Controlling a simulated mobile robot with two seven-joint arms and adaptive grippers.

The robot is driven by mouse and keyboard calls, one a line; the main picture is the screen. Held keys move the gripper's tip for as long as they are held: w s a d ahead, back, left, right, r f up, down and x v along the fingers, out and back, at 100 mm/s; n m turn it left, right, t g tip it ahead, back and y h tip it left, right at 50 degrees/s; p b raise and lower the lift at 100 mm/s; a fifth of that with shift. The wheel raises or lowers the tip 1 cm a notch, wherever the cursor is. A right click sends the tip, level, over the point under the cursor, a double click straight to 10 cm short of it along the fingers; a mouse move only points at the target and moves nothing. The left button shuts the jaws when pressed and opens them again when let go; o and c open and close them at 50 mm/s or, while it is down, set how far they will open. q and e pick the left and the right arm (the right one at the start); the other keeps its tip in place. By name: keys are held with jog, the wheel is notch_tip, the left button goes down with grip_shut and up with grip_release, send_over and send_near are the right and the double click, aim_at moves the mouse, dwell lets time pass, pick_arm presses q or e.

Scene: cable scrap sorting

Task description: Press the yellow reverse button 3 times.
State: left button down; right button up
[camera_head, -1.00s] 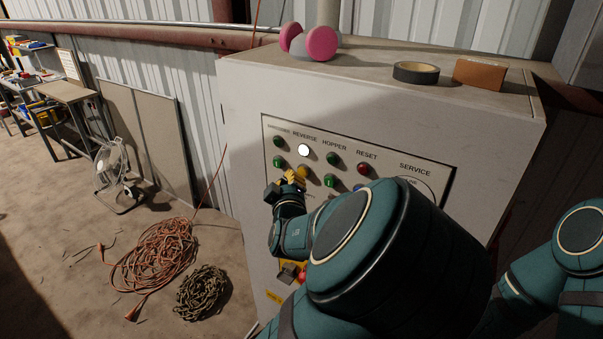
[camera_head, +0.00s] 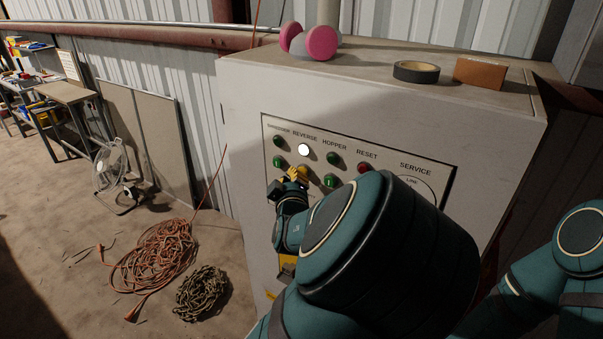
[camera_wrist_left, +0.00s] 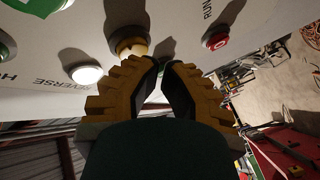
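The yellow reverse button (camera_wrist_left: 133,45) shows in the left wrist view just beyond my fingertips, left of them; I cannot tell whether they touch it. In the head view my left gripper (camera_head: 297,177) is at the panel and largely covers the button. My left gripper (camera_wrist_left: 162,66) has its yellow-padded fingers together at the tips, with nothing seen between them. A bright white lamp (camera_head: 304,149) sits under the REVERSE label, and also shows in the left wrist view (camera_wrist_left: 87,74). My right gripper is out of view.
The control panel (camera_head: 400,163) is on a grey cabinet (camera_head: 245,110). Green buttons (camera_head: 278,162) and a red one (camera_head: 364,168) flank the yellow button. Pink ear muffs (camera_head: 321,43), tape (camera_head: 416,71) and a brown box (camera_head: 480,73) lie on top. An orange cable (camera_head: 155,255) lies coiled on the floor.

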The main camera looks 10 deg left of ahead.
pick_arm(q)
jog(key=shift+w+d, duration=0.1)
jog(key=shift+w, duration=0.2)
dwell(0.4)
jog(key=shift+s+a, duration=0.25)
jog(key=shift+s, duration=0.55)
jog(key=s, duration=0.1)
jog(key=s+a, duration=0.1)
jog(key=s, duration=0.2)
jog(key=shift+s+a+b, duration=0.3)
jog(key=shift+s+a, duration=0.05)
jog(key=shift+a, duration=0.05)
dwell(0.5)
